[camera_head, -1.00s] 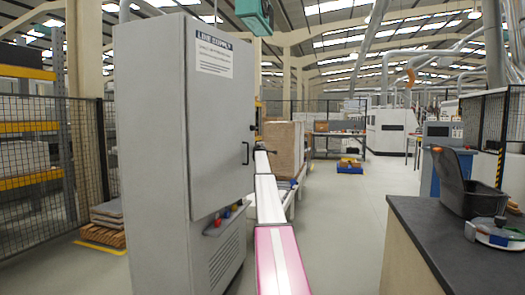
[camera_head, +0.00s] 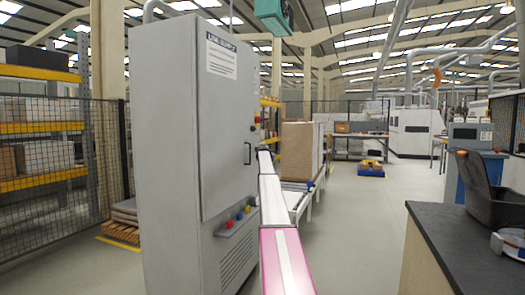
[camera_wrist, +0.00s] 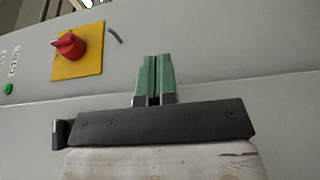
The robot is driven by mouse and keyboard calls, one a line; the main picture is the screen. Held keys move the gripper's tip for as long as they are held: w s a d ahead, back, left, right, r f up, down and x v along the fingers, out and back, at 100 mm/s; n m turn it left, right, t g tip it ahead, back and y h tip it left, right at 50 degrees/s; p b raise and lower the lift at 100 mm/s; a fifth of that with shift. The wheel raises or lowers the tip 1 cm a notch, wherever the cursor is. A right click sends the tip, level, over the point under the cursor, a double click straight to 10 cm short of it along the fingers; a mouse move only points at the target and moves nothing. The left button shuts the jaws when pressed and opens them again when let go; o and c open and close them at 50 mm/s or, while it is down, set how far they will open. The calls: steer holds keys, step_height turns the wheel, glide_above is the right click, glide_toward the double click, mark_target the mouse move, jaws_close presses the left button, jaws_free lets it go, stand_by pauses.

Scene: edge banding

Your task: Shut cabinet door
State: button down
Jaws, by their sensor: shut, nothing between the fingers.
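The tall grey cabinet (camera_head: 165,150) stands left of centre in the head view. Its door (camera_head: 222,130) has a white label at the top and a black handle (camera_head: 247,153) near its right edge. The door looks almost flush with the front; I cannot tell if a small gap remains. In the wrist view my gripper (camera_wrist: 154,78) has green fingers pressed together, empty, in front of a grey panel with a seam. Contact with the panel is unclear.
A red switch on a yellow plate (camera_wrist: 76,50) is left of my fingers in the wrist view. Coloured buttons (camera_head: 238,215) sit below the door. A dark-topped counter (camera_head: 470,245) stands at right. Floor between is clear.

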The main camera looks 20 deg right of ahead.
stand_by(0.4)
steer(key=v, duration=1.1)
steer(key=s+a+f+m+g+y, duration=0.2)
steer(key=s+a+f+g, duration=0.1)
steer(key=s+a+f, duration=0.85)
steer(key=s+a+f+m+g+y, duration=0.1)
steer(key=s+a+f+m+g, duration=0.1)
steer(key=s+a+f, duration=0.9)
steer(key=s+a+f+m+g+y, duration=0.2)
steer(key=s+a+f+m+g, duration=0.15)
steer(key=a+f, duration=0.85)
steer(key=s+a+f+m+g, duration=0.2)
steer(key=s+a+f, duration=0.3)
steer(key=s, duration=0.9)
steer(key=s+a+f+m+g+y, duration=0.1)
steer(key=s+a+f, duration=0.4)
steer(key=s, duration=1)
steer(key=s+a+f+m+g, duration=0.3)
steer(key=s+f, duration=0.6)
steer(key=s, duration=0.6)
steer(key=a+g, duration=0.2)
steer(key=a, duration=0.1)
steer(key=shift+f+y, duration=0.3)
steer(key=shift+y, duration=0.1)
